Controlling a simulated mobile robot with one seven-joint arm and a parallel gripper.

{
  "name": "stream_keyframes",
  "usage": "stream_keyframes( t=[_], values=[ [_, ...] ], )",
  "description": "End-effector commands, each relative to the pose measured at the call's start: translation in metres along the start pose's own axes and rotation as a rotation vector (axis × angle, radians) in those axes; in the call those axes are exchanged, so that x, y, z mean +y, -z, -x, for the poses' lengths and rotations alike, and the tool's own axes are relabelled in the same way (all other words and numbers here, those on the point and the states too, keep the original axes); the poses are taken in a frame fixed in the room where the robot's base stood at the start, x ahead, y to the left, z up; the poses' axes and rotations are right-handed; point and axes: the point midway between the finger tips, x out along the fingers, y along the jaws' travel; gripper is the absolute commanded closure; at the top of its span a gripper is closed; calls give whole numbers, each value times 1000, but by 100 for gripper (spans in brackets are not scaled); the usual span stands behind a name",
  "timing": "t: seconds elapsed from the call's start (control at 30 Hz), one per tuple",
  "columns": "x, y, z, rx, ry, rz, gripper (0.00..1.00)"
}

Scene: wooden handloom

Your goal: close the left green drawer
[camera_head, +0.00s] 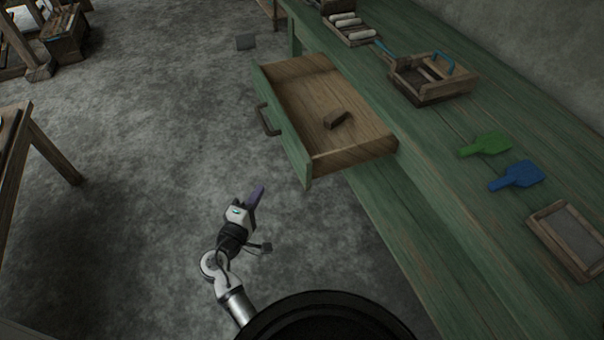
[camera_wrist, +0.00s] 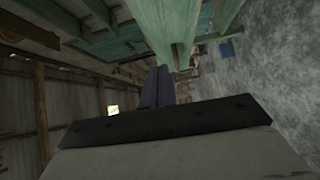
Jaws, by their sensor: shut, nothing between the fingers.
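The green drawer (camera_head: 284,128) stands pulled out of the green table, with a wooden inside and a dark handle (camera_head: 267,120) on its front. A small dark brown block (camera_head: 337,119) lies in it. My gripper (camera_head: 257,194) is in front of and below the drawer in the head view, at the near side, apart from it. Its fingers are shut and empty. In the wrist view the shut fingers (camera_wrist: 158,88) point toward green wooden parts (camera_wrist: 170,25), which I cannot clearly tell apart. The handle is not clear in that view.
The green table (camera_head: 430,150) runs along the right. On it are a wooden box (camera_head: 428,92), a green paddle (camera_head: 487,144), a blue paddle (camera_head: 518,176) and a framed tray (camera_head: 552,243). A wooden frame (camera_head: 40,135) stands at left. The grey floor between is clear.

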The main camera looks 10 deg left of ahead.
Motion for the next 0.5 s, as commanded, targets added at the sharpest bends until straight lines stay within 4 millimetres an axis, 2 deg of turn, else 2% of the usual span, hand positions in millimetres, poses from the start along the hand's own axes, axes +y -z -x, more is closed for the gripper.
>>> stream_keyframes(
  t=[0.13,0.23,0.5],
  values=[
    [-3,-8,-4,-23,-9,32,100],
    [-2,-8,-17,-25,-9,32,100],
    [1,-8,-73,-23,-8,28,100]
  ],
)
